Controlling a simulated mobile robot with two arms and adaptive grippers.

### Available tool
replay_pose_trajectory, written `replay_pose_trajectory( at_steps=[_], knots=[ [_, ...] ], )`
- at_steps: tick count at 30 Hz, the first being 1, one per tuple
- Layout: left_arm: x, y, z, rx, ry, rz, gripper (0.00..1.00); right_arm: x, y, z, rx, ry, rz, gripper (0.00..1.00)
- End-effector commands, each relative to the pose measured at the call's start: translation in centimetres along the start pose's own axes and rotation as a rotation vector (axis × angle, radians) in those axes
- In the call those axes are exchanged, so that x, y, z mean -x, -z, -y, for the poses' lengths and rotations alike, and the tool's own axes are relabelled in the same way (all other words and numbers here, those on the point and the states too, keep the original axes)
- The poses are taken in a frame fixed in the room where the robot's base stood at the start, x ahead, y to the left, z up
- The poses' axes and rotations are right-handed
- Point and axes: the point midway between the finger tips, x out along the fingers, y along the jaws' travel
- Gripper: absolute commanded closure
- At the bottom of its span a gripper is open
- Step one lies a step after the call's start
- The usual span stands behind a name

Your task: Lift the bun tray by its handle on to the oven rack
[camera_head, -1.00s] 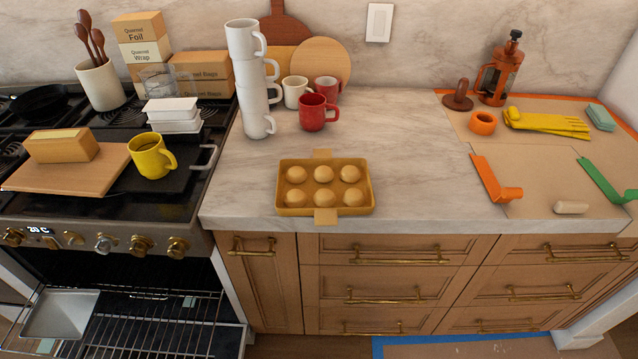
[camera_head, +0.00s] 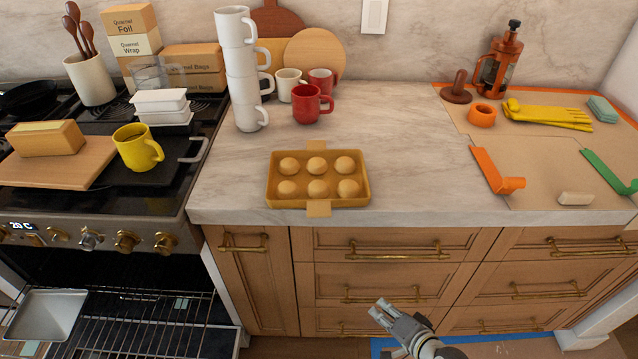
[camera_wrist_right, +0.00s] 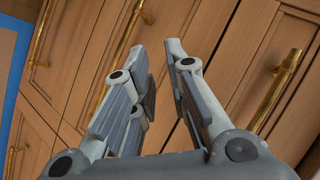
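The bun tray (camera_head: 350,200) is a yellow-brown tray holding several round buns, near the front edge of the marble counter. A flat handle tab (camera_head: 318,208) sticks out at its front side. The oven rack (camera_head: 150,322) is a wire rack low at the left, under the stove. My right gripper (camera_head: 378,307) is in front of the drawers, below and to the right of the tray and apart from it. In the right wrist view the gripper (camera_wrist_right: 157,50) has a gap between its fingers and nothing in it. My left gripper is not in view.
A metal pan (camera_head: 45,315) sits at the left of the rack. A tall stack of white mugs (camera_head: 238,75) and a red mug (camera_head: 307,104) stand behind the tray. Brass drawer handles (camera_head: 392,252) stick out near my right gripper.

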Motion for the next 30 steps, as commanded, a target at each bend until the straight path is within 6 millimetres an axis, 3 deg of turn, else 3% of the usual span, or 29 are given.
replay_pose_trajectory(
  at_steps=[1,6,9,12,17,22,30],
  knots=[
    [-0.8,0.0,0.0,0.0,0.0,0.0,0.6,0.5,1.2,3.7,-0.045,0.088,-0.007,0.85],
    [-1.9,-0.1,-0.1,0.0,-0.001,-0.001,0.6,4.9,3.4,15.6,-0.197,0.368,0.041,0.85],
    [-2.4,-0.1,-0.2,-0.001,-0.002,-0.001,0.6,8.0,3.6,20.7,-0.251,0.495,0.091,0.85],
    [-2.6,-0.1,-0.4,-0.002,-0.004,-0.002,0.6,10.4,3.4,24.0,-0.284,0.578,0.136,0.85],
    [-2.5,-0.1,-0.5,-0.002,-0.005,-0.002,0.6,11.8,3.2,26.4,-0.305,0.631,0.169,0.85],
    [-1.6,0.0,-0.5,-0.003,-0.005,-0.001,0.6,9.9,3.1,28.4,-0.307,0.635,0.172,0.85],
    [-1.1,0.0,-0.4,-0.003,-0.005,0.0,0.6,7.7,2.9,29.8,-0.306,0.633,0.17,0.85]
  ],
)
